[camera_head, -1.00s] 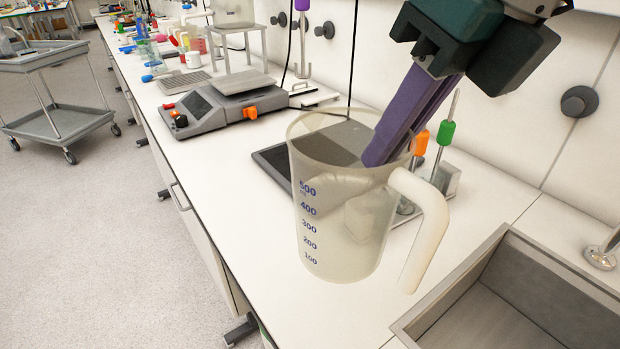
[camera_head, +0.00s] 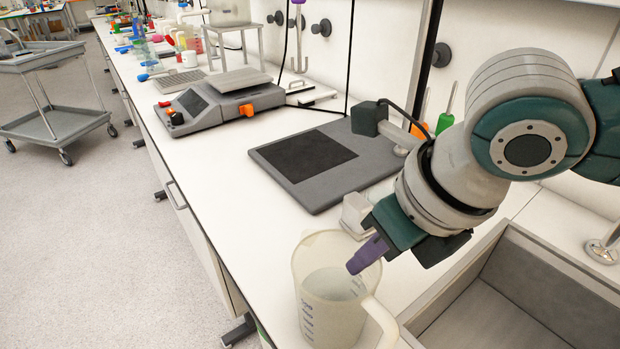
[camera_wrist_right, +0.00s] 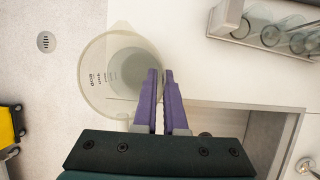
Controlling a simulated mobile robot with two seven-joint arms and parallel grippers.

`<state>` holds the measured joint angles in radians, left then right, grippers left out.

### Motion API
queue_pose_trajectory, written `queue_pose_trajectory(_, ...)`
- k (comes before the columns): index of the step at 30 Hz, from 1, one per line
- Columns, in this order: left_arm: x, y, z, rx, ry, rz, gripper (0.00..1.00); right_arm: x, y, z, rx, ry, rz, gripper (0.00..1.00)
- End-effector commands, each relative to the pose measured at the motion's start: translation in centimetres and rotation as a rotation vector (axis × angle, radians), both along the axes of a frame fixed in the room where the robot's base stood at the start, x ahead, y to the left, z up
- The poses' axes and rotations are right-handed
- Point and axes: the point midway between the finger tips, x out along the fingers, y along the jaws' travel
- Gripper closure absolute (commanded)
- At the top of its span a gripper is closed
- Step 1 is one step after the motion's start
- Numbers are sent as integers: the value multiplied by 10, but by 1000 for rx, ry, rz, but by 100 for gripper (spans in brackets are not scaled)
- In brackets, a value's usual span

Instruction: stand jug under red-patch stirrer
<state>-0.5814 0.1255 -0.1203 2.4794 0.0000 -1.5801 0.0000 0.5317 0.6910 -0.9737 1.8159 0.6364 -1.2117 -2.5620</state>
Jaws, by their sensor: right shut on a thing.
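The jug (camera_head: 325,300) is a translucent measuring jug with blue marks and a white handle. It is at the bottom of the head view, close to the bench's front edge, its base cut off by the frame. My right gripper (camera_head: 368,254) has purple fingers shut on the jug's rim. In the right wrist view the fingers (camera_wrist_right: 160,100) close at the right side of the jug (camera_wrist_right: 97,85), one overlapping its opening. I cannot tell whether the jug touches the bench. I cannot make out a red patch on any stirrer. My left gripper is out of view.
A grey plate with a dark pad (camera_head: 305,155) lies on the bench behind the jug. A balance (camera_head: 220,98) stands further back. Orange and green handled tools (camera_head: 445,122) stand near the wall. A sink (camera_head: 480,300) is at right. A strip of bench left of the plate is clear.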

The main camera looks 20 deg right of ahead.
Motion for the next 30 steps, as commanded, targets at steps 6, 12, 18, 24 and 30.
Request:
queue_pose_trajectory(6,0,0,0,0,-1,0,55,1,0,0,2,-2,0,100)
queue_pose_trajectory(12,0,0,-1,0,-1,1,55,0,0,-2,0,0,0,77)
queue_pose_trajectory(18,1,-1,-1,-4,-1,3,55,0,0,-2,0,1,0,61)
queue_pose_trajectory(24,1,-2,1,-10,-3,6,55,0,0,0,0,0,0,61)
queue_pose_trajectory(30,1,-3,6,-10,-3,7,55,-7,-4,23,0,-3,0,61)
